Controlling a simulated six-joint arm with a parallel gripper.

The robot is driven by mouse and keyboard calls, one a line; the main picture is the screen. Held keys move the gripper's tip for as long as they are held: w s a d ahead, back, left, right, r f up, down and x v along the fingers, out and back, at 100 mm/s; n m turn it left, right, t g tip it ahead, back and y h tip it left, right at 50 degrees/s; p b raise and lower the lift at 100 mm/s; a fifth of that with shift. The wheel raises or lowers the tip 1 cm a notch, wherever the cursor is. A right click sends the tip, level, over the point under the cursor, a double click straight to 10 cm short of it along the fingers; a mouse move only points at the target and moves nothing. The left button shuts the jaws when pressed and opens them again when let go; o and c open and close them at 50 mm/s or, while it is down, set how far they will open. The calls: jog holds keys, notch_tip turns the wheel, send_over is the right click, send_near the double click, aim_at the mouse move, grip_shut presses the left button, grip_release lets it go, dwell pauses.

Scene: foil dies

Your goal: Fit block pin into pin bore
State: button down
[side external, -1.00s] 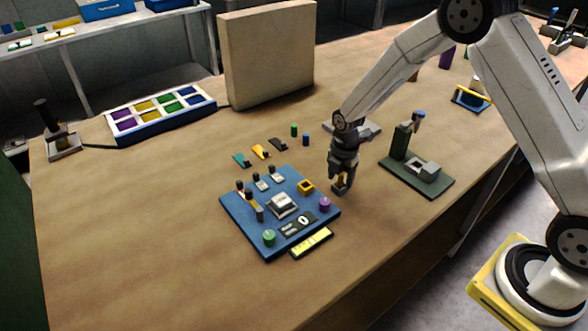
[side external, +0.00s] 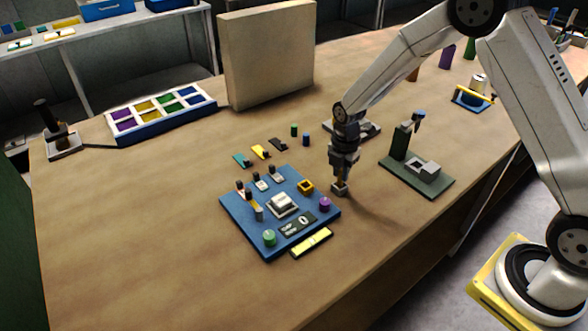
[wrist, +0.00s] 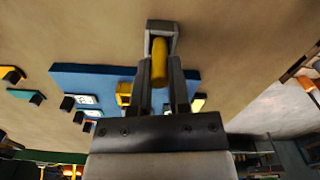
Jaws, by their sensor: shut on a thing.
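My gripper (side external: 341,177) points down just right of the blue board (side external: 240,222) in the side view. In the wrist view its two dark fingers (wrist: 160,72) are shut on a yellow pin (wrist: 159,60), taken to be the block pin. A grey, squarish block (side external: 340,188) is directly below the fingertips. In the wrist view this block (wrist: 161,27) frames the pin's far end. I cannot tell how deep the pin sits in it, whether this opening is the pin bore, or whether the block touches the table.
The blue board carries a yellow square ring (side external: 305,186), a purple knob (side external: 325,204), a green knob (side external: 269,238) and a grey raised block (side external: 282,204). A dark green stand (side external: 417,175) is to the right. Bare table lies in front of the gripper.

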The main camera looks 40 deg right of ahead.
jog(key=s+r, duration=1.1)
jog(key=s, duration=0.3)
jog(key=shift+a, duration=0.2)
dwell(0.6)
jog(key=w+a+r, duration=0.2)
jog(key=w+a, duration=0.2)
jog(key=a, duration=0.2)
jog(key=shift+w+a+f, duration=0.3)
jog(key=shift+w+f, duration=1.2)
jog(key=shift+w, duration=0.75)
jog(key=shift+w+a+f, duration=0.35)
jog(key=shift+w+f, duration=1.15)
jog(key=shift+w, duration=0.75)
jog(key=shift+w+a+f, duration=0.3)
jog(key=shift+w+f, duration=1.2)
jog(key=shift+w, duration=0.75)
